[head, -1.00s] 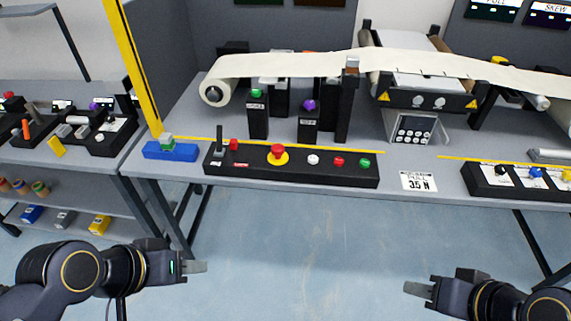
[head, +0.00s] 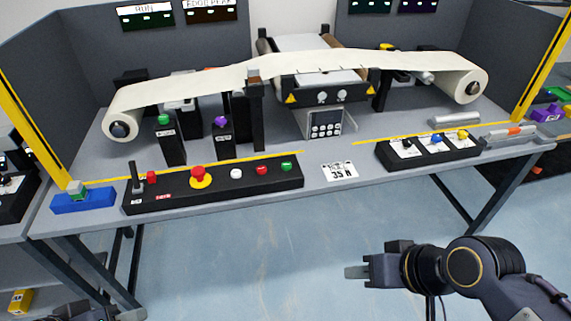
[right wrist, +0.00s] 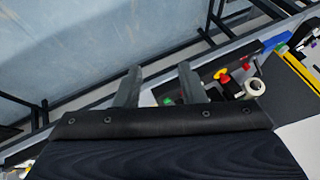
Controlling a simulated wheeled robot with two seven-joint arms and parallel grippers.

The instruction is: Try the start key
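A black control box (head: 224,188) lies along the front left of the bench. It carries a lever (head: 135,176), a small red button (head: 151,177), a red mushroom button (head: 198,174) on yellow, a white button (head: 236,173), another red button (head: 262,170) and a green button (head: 286,167). I cannot read which is the start key. My right gripper (head: 357,272) is in front of and below the bench, apart from it. Its two fingers (right wrist: 160,80) stand apart and empty in the right wrist view. Only part of my left gripper (head: 100,313) shows at the bottom left; its fingers are unclear.
A second black box (head: 430,153) with several knobs sits on the right. A paper web (head: 225,78) runs between rolls over a machine with a keypad (head: 326,128). The floor before the bench is clear.

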